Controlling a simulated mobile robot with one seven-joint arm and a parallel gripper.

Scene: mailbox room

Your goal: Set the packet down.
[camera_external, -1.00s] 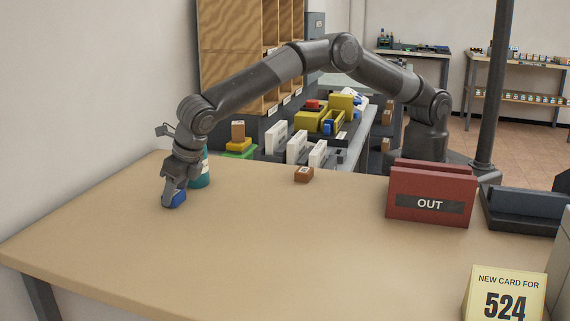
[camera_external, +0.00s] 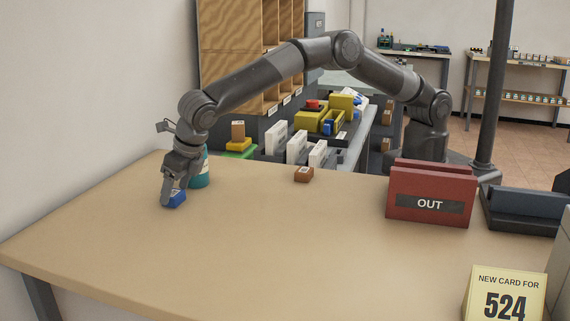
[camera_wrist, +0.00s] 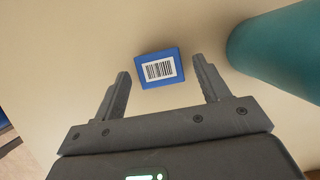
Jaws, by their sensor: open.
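The blue packet (camera_external: 178,198) with a white barcode label lies on the table (camera_external: 262,240) near its left end. In the wrist view the packet (camera_wrist: 161,69) lies between and just beyond the tips of my gripper (camera_wrist: 163,75). The fingers are spread apart, with a gap on each side of the packet. In the external view my gripper (camera_external: 172,198) is low over the table and partly hides the packet.
A teal cylinder (camera_external: 201,170) stands close beside my gripper, on the right in the wrist view (camera_wrist: 285,50). A small brown box (camera_external: 304,174) lies at the table's far edge. The red OUT holder (camera_external: 430,205) stands at right. The table's middle is clear.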

